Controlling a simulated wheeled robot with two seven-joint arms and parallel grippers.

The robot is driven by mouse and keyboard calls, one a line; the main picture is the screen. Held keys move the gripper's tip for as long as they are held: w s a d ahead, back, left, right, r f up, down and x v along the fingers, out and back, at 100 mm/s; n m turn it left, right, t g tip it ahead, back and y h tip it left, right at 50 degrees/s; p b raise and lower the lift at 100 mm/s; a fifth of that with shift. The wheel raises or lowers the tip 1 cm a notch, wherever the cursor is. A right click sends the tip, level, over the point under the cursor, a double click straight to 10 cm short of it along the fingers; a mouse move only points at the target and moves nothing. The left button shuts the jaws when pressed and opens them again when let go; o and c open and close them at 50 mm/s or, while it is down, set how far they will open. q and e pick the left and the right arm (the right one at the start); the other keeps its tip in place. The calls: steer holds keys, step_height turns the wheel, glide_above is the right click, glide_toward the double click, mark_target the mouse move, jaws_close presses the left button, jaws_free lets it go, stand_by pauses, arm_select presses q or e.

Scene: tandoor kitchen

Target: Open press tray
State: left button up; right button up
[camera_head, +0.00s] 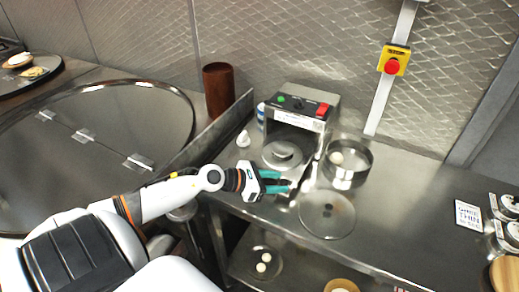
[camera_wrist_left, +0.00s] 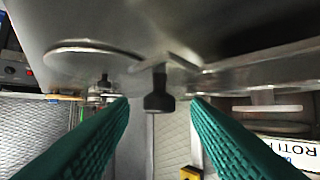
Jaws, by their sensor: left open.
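The press (camera_head: 303,112) stands against the back wall, with a green button and a red switch on top. A round plate (camera_head: 282,154) sits in its opening, low at the front; whether the tray is out at all I cannot tell. My left gripper (camera_head: 281,182) is just in front of the press, with its teal fingers apart. In the left wrist view, a dark knob (camera_wrist_left: 158,98) on a metal bar shows between the open fingers (camera_wrist_left: 158,112), and neither finger visibly touches it. My right gripper is out of view.
A round steel container (camera_head: 347,165) holding a pale ball and a flat disc (camera_head: 327,214) lie right of the press. A small white object (camera_head: 243,139) and a brown cylinder (camera_head: 218,91) are to its left. A yellow box with a red button (camera_head: 393,61) is on the wall.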

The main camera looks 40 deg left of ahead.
arm_select(q)
steer(key=b+v, duration=0.2)
steer(key=v, duration=0.9)
steer(key=shift+s, duration=0.2)
